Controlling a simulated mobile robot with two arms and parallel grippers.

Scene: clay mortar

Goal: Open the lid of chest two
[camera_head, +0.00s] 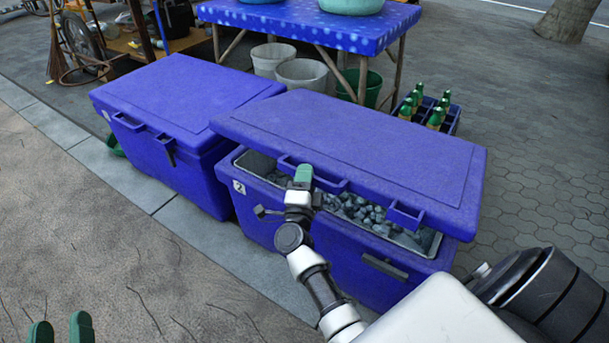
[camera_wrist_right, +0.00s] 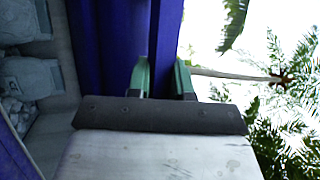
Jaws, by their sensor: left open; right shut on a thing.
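Chest two (camera_head: 330,255), the blue cooler on the right with a "2" label, has its lid (camera_head: 370,150) partly raised at the front. Ice-like lumps (camera_head: 365,212) show in the gap. My right gripper (camera_head: 303,174) is at the lid's front edge, by the left lid handle. In the right wrist view my right gripper's green fingers (camera_wrist_right: 163,78) are shut on a blue part of the lid (camera_wrist_right: 165,35); whether it is the handle or the edge is hard to tell. My left gripper (camera_head: 60,333) is open and empty at the bottom left, over the ground.
A second blue chest (camera_head: 180,125) stands shut close to the left of chest two. A blue table (camera_head: 315,25) with buckets (camera_head: 300,75) under it is behind. A crate of green bottles (camera_head: 430,110) stands at the back right. The paving at front left is clear.

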